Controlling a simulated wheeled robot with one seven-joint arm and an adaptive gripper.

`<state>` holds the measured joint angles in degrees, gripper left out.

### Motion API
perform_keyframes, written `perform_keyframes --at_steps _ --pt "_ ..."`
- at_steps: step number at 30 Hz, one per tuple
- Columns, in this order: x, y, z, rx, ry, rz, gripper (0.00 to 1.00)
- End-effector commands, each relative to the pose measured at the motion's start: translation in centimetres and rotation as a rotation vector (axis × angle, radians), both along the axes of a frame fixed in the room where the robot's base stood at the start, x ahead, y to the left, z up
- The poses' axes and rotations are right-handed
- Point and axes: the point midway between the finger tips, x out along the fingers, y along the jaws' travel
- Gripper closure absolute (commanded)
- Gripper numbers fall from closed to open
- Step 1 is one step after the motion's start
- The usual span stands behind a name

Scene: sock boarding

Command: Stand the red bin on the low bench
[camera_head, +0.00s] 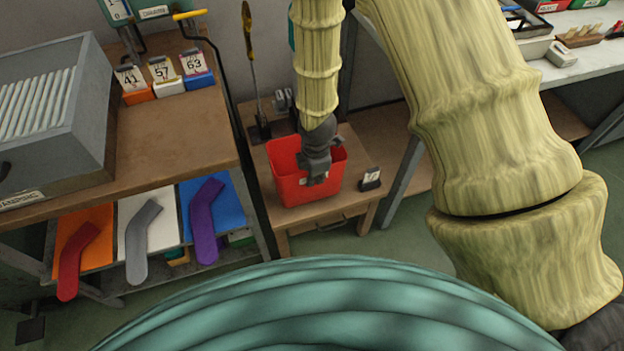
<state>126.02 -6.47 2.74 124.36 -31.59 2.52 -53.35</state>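The red bin (293,192) is upright, over the top of the low wooden bench (352,201). Its base appears to rest on the bench top, but I cannot tell for sure whether it touches. My gripper (317,180) points down and overlaps the bin's opening and near rim. Its dark fingers are small and partly merge with each other, so I cannot tell whether they are closed on the rim. The gripper hides part of the bin's inside and near wall.
A small number card on a dark block (370,178) stands on the bench right of the bin. A dark stand with a yellow-handled tool (252,75) is behind left. The taller wooden worktable (180,150) stands close on the left. A grey table leg (402,182) is on the right.

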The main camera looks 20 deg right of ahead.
Motion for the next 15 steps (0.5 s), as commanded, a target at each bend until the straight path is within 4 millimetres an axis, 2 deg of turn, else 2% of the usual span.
perform_keyframes --at_steps 15 --pt "0.0 0.1 -3.6 0.000 0.000 0.003 1.00"
